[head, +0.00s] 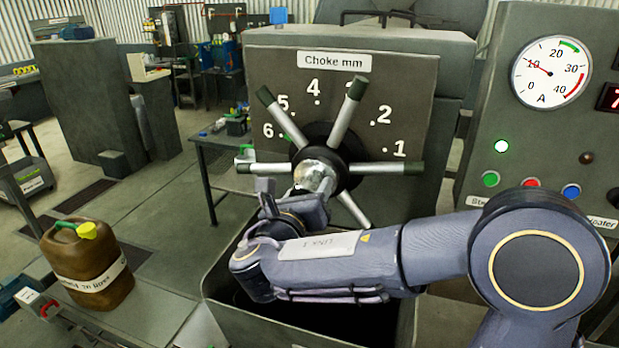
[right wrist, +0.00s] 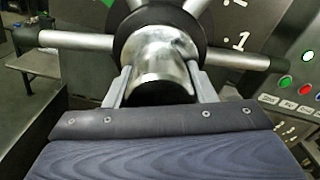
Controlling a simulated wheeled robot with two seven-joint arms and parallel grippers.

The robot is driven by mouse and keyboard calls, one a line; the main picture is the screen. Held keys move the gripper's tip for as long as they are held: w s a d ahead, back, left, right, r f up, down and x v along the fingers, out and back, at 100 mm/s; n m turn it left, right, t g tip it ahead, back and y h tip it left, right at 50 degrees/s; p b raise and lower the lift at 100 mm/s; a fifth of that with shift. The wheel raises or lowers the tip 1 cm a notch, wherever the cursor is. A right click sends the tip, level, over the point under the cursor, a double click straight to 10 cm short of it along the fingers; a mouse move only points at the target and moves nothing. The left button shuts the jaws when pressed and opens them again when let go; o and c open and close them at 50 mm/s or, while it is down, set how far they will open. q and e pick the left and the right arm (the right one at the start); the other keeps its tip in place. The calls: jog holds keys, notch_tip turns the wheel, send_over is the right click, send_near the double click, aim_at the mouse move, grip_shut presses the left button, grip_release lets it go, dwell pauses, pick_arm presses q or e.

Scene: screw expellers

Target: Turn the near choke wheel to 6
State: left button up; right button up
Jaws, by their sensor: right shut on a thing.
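The choke wheel (head: 347,160) stands on a dark panel under a "Choke mm" sign (head: 334,61), with silver spokes ending in dark olive grips. Numbers 1 to 6 arc around it, from 1 at right to 6 at left. My right gripper (head: 312,188) is at the front of the wheel's middle. In the right wrist view its two fingers (right wrist: 160,88) are shut on the silver hub (right wrist: 160,62), one on each side. My left gripper is not in view.
A control panel (head: 545,120) with a round gauge and coloured buttons stands at right. A dark open bin (head: 245,312) lies below the wheel. A brown jerrycan (head: 88,265) with a yellow cap stands on a bench at left. Floor shows between them.

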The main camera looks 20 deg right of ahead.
jog(key=shift+n+p, duration=0.45)
jog(key=shift+n, duration=0.05)
jog(key=o, duration=1.4)
jog(key=b+v, duration=0.2)
jog(key=v, duration=0.5)
jog(key=shift+s+a, duration=0.25)
jog(key=shift+s, duration=0.1)
